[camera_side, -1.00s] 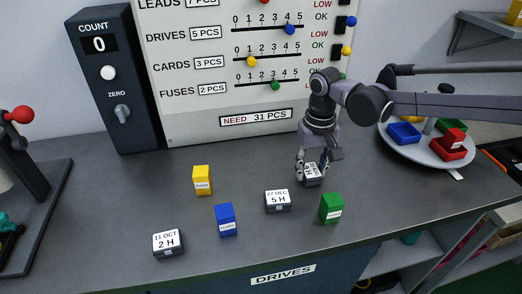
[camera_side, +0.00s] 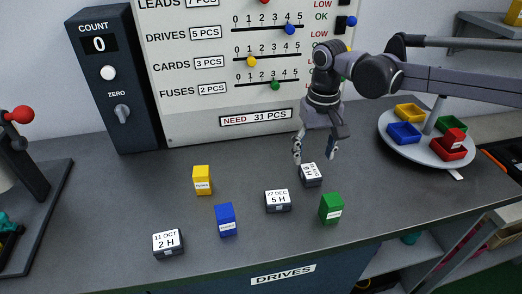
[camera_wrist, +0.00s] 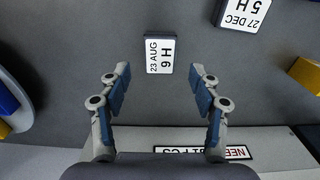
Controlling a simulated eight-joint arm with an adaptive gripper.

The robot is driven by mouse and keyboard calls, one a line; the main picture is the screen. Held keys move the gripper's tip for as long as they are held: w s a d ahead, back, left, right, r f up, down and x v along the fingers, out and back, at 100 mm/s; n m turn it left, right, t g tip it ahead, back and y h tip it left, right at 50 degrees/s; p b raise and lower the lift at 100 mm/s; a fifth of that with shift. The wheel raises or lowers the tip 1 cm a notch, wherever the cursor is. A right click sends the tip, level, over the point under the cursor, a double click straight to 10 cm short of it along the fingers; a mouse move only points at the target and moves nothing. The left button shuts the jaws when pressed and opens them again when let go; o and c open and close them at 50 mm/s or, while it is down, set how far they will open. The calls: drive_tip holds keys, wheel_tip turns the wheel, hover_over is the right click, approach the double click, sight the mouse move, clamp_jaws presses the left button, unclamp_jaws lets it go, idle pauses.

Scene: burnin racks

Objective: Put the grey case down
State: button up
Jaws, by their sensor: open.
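A grey case with a white label reading "23 AUG 9 H" (camera_side: 311,175) rests on the dark worktop, and it also shows in the wrist view (camera_wrist: 160,54). My gripper (camera_side: 315,157) is open and empty just above and behind this case. In the wrist view my open fingers (camera_wrist: 160,77) are spread wide, with the case beyond their tips and apart from them. Two other grey cases lie on the worktop: "27 DEC 5 H" (camera_side: 278,201) to the left and "11 OCT 2 H" (camera_side: 168,243) at the front left.
Yellow (camera_side: 202,180), blue (camera_side: 226,219) and green (camera_side: 331,208) blocks stand near the cases. A round carousel (camera_side: 432,153) with coloured bins is at the right. A board (camera_side: 222,85) and a counter box (camera_side: 112,80) stand behind.

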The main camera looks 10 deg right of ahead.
sight(311, 171)
wheel_tip(311, 171, up, 6)
drive_tip(key=s+d+r+t, duration=0.2)
drive_tip(key=s+d+r, duration=0.2)
drive_tip(key=d, duration=0.5)
drive_tip(key=s+d+f+t, duration=0.2)
drive_tip(key=s+d+t, duration=0.1)
drive_tip(key=s+d, duration=0.6)
drive_tip(key=shift+s+d+f+y, duration=0.3)
drive_tip(key=shift+s+d+f, duration=0.1)
drive_tip(key=shift+d, duration=0.55)
drive_tip(key=shift+o, duration=0.6)
drive_tip(key=s+d+f+t, duration=0.2)
drive_tip(key=s+d+f, duration=0.2)
drive_tip(key=s+f, duration=0.1)
drive_tip(key=shift+s+d, duration=0.2)
drive_tip(key=shift+s, duration=0.35)
drive_tip(key=shift+o, duration=1.1)
drive_tip(key=shift+s+d+f, duration=0.15)
drive_tip(key=shift+f, duration=0.1)
